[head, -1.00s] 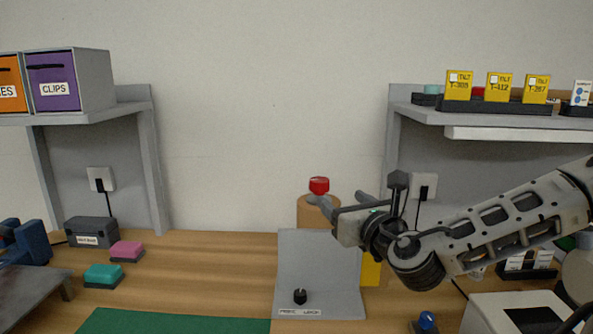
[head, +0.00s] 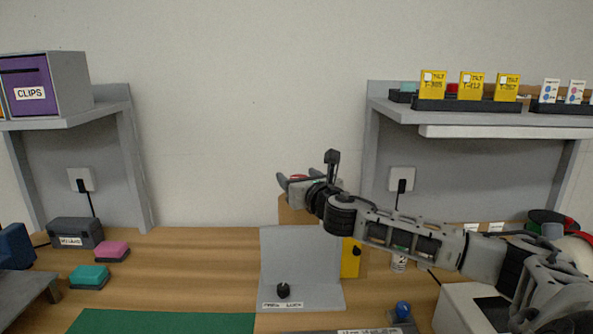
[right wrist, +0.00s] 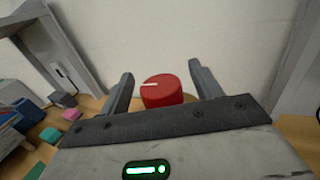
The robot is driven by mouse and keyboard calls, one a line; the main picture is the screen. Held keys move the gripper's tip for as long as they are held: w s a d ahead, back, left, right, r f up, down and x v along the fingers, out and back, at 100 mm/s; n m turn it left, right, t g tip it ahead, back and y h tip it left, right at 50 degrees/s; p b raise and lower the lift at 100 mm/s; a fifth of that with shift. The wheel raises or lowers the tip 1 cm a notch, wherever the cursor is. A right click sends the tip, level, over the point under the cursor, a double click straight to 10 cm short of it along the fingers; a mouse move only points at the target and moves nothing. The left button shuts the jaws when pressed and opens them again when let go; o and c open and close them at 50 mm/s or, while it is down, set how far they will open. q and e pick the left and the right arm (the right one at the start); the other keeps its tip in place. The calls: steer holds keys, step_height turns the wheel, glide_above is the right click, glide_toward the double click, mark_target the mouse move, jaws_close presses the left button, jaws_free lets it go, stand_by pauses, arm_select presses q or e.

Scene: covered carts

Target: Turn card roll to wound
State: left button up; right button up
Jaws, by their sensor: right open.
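A brown card roll (head: 291,213) stands upright behind a grey panel (head: 302,262). A red knob (head: 296,178) is on top of it, mostly hidden by my right gripper (head: 300,182) in the head view. In the right wrist view the red knob (right wrist: 162,94) with a white line on its top shows between the two fingers of the open right gripper (right wrist: 164,84). I see gaps on both sides, and the fingers do not grip it. My left gripper is not in view.
The panel carries a black knob (head: 283,290) and a label. A yellow part (head: 350,258) stands right of it. A right shelf (head: 470,119) holds yellow boxes (head: 471,86). Pink (head: 112,250) and teal (head: 89,276) blocks lie left. A green mat (head: 165,321) lies in front.

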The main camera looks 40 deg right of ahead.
steer(key=shift+x, duration=0.75)
steer(key=c, duration=1)
